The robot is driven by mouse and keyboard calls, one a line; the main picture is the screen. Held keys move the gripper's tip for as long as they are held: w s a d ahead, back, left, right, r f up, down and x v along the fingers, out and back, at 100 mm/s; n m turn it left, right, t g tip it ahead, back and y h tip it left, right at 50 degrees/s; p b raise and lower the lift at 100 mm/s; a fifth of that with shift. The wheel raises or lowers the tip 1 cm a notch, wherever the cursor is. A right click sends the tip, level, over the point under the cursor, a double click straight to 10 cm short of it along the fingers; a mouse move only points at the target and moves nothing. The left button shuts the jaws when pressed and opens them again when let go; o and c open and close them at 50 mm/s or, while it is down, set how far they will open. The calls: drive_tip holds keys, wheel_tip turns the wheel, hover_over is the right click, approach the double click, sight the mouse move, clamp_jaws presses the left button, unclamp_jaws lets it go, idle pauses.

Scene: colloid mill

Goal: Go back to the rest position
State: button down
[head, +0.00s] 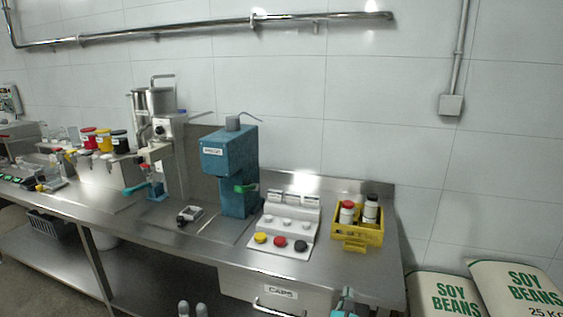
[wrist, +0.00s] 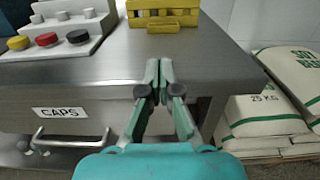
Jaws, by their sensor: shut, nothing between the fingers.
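My gripper (wrist: 159,78) is teal with dark joints. In the wrist view its fingertips are together with nothing between them, in front of the steel table's front edge. In the head view my gripper (head: 345,300) shows at the bottom edge, right of the drawer (head: 258,289) labelled CAPS. The drawer looks shut, and its handle also shows in the wrist view (wrist: 72,139). My gripper touches nothing that I can see.
The steel table (head: 330,262) holds a yellow crate (head: 362,245) with bottles, a cap stand (head: 287,240), a blue machine (head: 230,170) and a steel mill (head: 160,130). Soy bean sacks (head: 445,293) lie at the right. The table's front right corner is bare.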

drive_tip(key=s+f+m+g+y, duration=0.15)
drive_tip(key=s+f+m, duration=0.3)
drive_tip(key=s, duration=0.65)
drive_tip(key=s+f+m+y, duration=0.2)
drive_tip(key=s+f+m, duration=0.25)
drive_tip(key=s, duration=0.55)
drive_tip(key=s+f+m+y, duration=0.2)
drive_tip(key=s+f+m, duration=0.3)
drive_tip(key=s, duration=0.6)
drive_tip(key=s+r+m, duration=0.4)
drive_tip(key=s+m, duration=0.2)
drive_tip(key=s, duration=0.3)
drive_tip(key=s+r+m, duration=0.4)
drive_tip(key=s+m, duration=0.2)
drive_tip(key=s, duration=0.2)
drive_tip(key=s+r+m, duration=0.4)
drive_tip(key=s+m, duration=0.2)
drive_tip(key=s, duration=0.3)
drive_tip(key=shift+s+r+g, duration=0.3)
drive_tip(key=shift+s+g, duration=0.05)
drive_tip(key=shift+g, duration=0.1)
